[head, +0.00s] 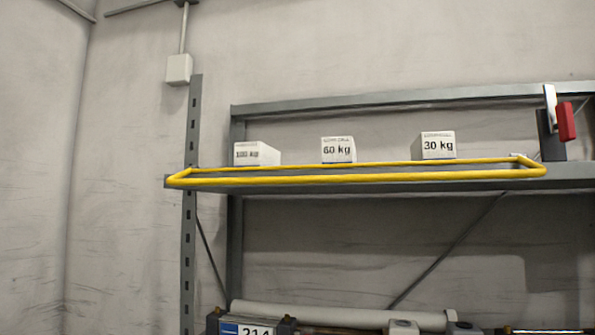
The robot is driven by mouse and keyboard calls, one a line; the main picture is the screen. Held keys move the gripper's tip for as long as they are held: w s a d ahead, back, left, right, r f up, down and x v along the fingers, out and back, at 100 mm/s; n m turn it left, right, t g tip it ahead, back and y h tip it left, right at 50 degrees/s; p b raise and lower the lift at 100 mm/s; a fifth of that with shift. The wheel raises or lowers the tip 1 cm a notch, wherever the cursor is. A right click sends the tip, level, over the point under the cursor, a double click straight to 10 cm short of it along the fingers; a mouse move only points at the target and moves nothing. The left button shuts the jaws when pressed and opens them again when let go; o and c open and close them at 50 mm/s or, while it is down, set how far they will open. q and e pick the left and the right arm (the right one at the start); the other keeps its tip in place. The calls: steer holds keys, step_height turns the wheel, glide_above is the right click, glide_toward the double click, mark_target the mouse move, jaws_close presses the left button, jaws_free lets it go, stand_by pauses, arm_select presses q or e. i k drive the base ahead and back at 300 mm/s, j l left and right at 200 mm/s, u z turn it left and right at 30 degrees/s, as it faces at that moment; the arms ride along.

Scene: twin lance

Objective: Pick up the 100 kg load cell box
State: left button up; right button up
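Three small white boxes stand apart in a row on the upper grey shelf (360,185). The left box (262,154) has a blurred label that seems to read 100 kg, and the yellow rail cuts across its lower part. The middle box (338,142) reads 60 kg. The right box (438,137) reads 30 kg. Neither of my grippers shows in the head view.
A yellow rail (350,179) runs around the shelf front. A red-handled part (566,122) stands at the shelf's right end. A lower level holds a long grey cylinder (335,316) and a 214 label (254,331). A grey upright (189,240) stands at left.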

mark_target(258, 154)
steer(key=u, duration=1.35)
steer(key=k+l+u, duration=0.15)
steer(key=u, duration=0.2)
steer(key=k+u, duration=0.35)
steer(key=k+l+u, duration=0.1)
steer(key=u, duration=0.25)
